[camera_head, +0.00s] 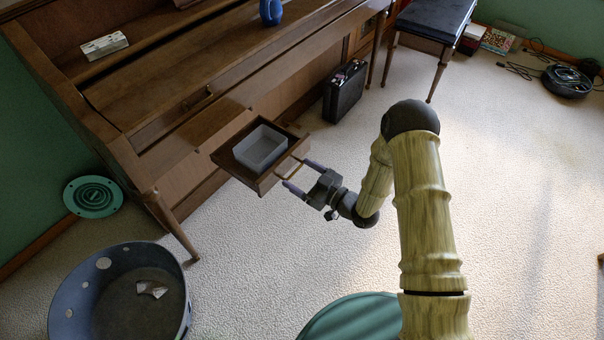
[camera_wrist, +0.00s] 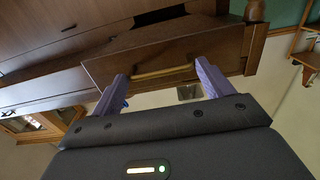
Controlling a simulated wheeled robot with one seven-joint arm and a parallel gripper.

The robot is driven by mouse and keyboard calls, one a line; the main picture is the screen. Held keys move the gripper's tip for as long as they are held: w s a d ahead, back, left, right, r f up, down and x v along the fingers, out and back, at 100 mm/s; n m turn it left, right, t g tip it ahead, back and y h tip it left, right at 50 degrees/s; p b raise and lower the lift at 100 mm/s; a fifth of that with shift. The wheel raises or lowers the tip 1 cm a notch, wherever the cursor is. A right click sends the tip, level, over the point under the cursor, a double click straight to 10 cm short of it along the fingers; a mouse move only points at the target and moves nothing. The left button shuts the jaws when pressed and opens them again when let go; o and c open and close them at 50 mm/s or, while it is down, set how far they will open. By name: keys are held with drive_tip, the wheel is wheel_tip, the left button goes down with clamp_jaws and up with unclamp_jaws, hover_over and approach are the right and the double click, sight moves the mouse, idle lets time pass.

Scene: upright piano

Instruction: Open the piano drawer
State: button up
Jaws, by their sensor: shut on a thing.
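The piano drawer (camera_head: 228,163) stands pulled out from under the keyboard of the brown upright piano (camera_head: 165,75). A grey open bin (camera_head: 262,147) sits inside it. The drawer's brass handle (camera_head: 290,168) is on its front. My gripper (camera_head: 297,174) is at the drawer front, with one finger at each end of the handle, shut on it. In the wrist view, the handle (camera_wrist: 162,72) lies between the two purple-grey fingers of my gripper (camera_wrist: 160,78), against the brown drawer front (camera_wrist: 170,52).
A blue round basket (camera_head: 62,305) stands on the carpet at lower left, near a piano leg (camera_head: 175,228). A black case (camera_head: 345,92) and a stool (camera_head: 435,20) are beyond the drawer. The carpet right of my arm is largely clear.

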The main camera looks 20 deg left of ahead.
drive_tip(key=o, duration=1.2)
drive_tip(key=shift+w+d, duration=0.2)
drive_tip(key=shift+w, duration=0.15)
drive_tip(key=shift+c, duration=0.2)
drive_tip(key=shift+s+a, duration=0.1)
drive_tip(key=shift+s, duration=0.15)
drive_tip(key=p+v, duration=0.3)
drive_tip(key=v, duration=1.4)
